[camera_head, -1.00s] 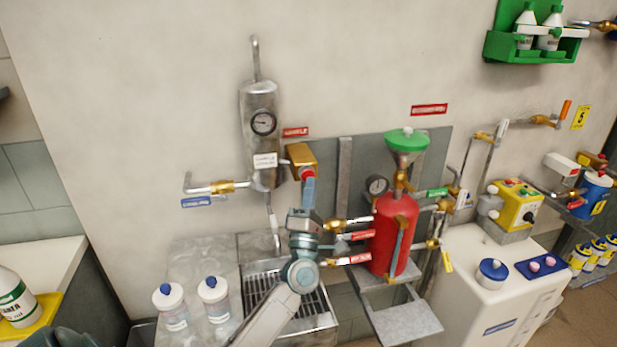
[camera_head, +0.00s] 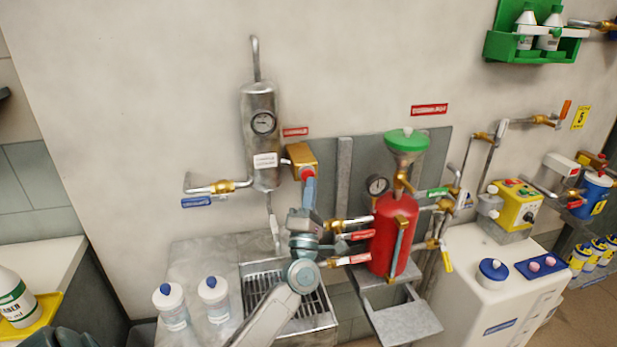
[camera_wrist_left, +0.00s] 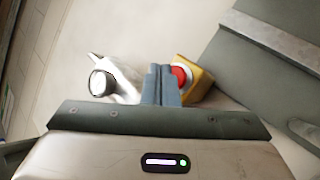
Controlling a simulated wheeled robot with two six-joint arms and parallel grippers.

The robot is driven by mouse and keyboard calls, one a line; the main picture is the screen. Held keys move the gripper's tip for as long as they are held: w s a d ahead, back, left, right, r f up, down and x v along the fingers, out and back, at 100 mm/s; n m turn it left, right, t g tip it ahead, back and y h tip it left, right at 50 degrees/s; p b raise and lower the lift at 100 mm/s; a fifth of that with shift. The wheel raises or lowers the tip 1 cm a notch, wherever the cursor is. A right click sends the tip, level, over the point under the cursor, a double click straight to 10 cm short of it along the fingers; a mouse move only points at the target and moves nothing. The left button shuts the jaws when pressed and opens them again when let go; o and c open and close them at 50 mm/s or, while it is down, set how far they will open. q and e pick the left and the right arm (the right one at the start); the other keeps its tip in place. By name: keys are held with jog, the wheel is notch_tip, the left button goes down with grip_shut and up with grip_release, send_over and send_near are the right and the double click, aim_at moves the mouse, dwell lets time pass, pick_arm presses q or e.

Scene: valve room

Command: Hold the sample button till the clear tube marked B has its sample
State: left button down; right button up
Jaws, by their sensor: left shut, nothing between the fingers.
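The sample button is a red cap (camera_head: 306,173) on a yellow box (camera_head: 302,156) on the wall, right of a steel cylinder (camera_head: 262,145). My left gripper (camera_head: 308,183) is shut and empty, its tips right at the button's lower side. In the left wrist view the shut fingers (camera_wrist_left: 161,84) partly cover the red button (camera_wrist_left: 180,76) on its yellow box (camera_wrist_left: 196,84). I cannot tell whether they touch or press it. A thin pale spout (camera_head: 272,212) hangs below the cylinder. I cannot make out a tube marked B. My right gripper is not in view.
A grated steel sink (camera_head: 262,279) lies below, partly behind my left arm. Two blue-capped bottles (camera_head: 170,305) (camera_head: 214,297) stand on the bench at left. A red tank (camera_head: 392,235) with brass valves stands close to the right of the arm.

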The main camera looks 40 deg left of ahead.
pick_arm(q)
jog(key=shift+w+a, duration=0.3)
jog(key=shift+a, duration=0.05)
jog(key=shift+w+a, duration=0.35)
jog(key=shift+a, duration=0.05)
dwell(1.1)
jog(key=shift+s+d, duration=0.1)
jog(key=shift+d, duration=0.05)
dwell(1.1)
jog(key=shift+s+d, duration=0.55)
jog(key=shift+d, duration=0.05)
jog(key=shift+s+d+p, duration=0.3)
jog(key=shift+s+d, duration=1.3)
jog(key=shift+d, duration=0.3)
